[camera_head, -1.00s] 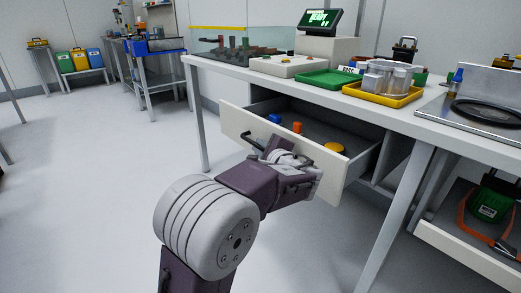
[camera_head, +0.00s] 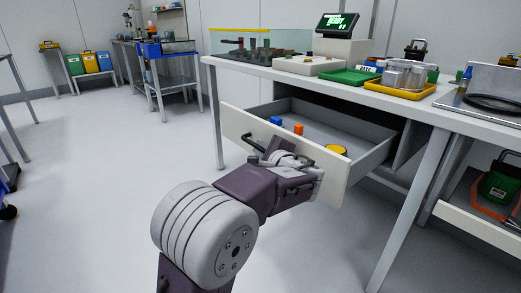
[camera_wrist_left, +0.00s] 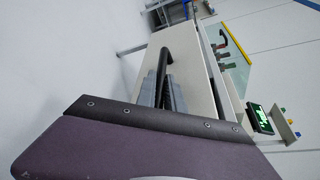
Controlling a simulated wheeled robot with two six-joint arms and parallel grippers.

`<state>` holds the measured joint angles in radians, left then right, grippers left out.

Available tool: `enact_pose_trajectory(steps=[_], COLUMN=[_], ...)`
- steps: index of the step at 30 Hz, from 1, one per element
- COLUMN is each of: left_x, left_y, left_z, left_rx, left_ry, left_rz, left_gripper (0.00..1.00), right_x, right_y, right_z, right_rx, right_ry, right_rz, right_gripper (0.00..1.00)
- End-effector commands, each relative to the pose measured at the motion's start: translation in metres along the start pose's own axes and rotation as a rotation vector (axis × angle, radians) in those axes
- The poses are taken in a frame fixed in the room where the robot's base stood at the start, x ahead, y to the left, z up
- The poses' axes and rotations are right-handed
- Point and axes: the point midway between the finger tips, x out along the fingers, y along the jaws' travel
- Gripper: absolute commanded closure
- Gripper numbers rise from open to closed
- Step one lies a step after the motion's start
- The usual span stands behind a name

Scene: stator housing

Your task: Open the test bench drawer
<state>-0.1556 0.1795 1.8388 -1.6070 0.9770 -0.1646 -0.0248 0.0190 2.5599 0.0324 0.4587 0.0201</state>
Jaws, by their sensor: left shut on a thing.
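The test bench drawer (camera_head: 232,119) stands open under the bench top, its pale front panel pulled out toward me. Inside lie a blue item (camera_head: 276,121), an orange item (camera_head: 298,129) and a round yellow item (camera_head: 336,150). My left gripper (camera_head: 275,150) is at the dark bar handle (camera_head: 250,141) on the drawer front and is shut on it; the fingertips are mostly hidden by my wrist. In the left wrist view the dark handle (camera_wrist_left: 163,75) runs between the gripper's fingers near the pale front. My right gripper is not in view.
A bench leg (camera_head: 408,210) stands right of the drawer. The floor to the left is clear.

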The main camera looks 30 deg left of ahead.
Motion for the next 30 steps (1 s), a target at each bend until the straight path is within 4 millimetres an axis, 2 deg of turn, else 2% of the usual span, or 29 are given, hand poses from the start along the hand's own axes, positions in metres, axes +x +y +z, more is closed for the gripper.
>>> enact_pose_trajectory(steps=[5, 6, 7, 17, 27, 30], left_x=[0.0, 0.0, 0.0, -0.005, -0.074, -0.086], left_y=[0.001, 0.001, 0.001, -0.001, -0.004, -0.002], left_z=[-0.002, -0.002, -0.002, 0.0, 0.001, 0.0], left_rx=[0.001, 0.001, 0.001, 0.001, 0.004, 0.002], left_ry=[0.004, 0.004, 0.004, 0.003, 0.006, 0.005], left_rz=[0.002, 0.002, 0.002, 0.0, -0.002, 0.0], left_gripper=[1.0, 0.82, 0.78, 0.78, 0.78, 0.78], right_x=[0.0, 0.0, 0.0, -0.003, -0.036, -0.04], right_y=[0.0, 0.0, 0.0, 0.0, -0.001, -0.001], right_z=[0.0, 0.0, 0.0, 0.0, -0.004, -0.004], right_rx=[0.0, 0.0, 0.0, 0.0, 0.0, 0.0], right_ry=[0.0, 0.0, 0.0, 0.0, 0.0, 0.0], right_rz=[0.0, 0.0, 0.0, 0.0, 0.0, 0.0], right_gripper=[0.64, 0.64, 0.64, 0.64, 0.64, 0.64])
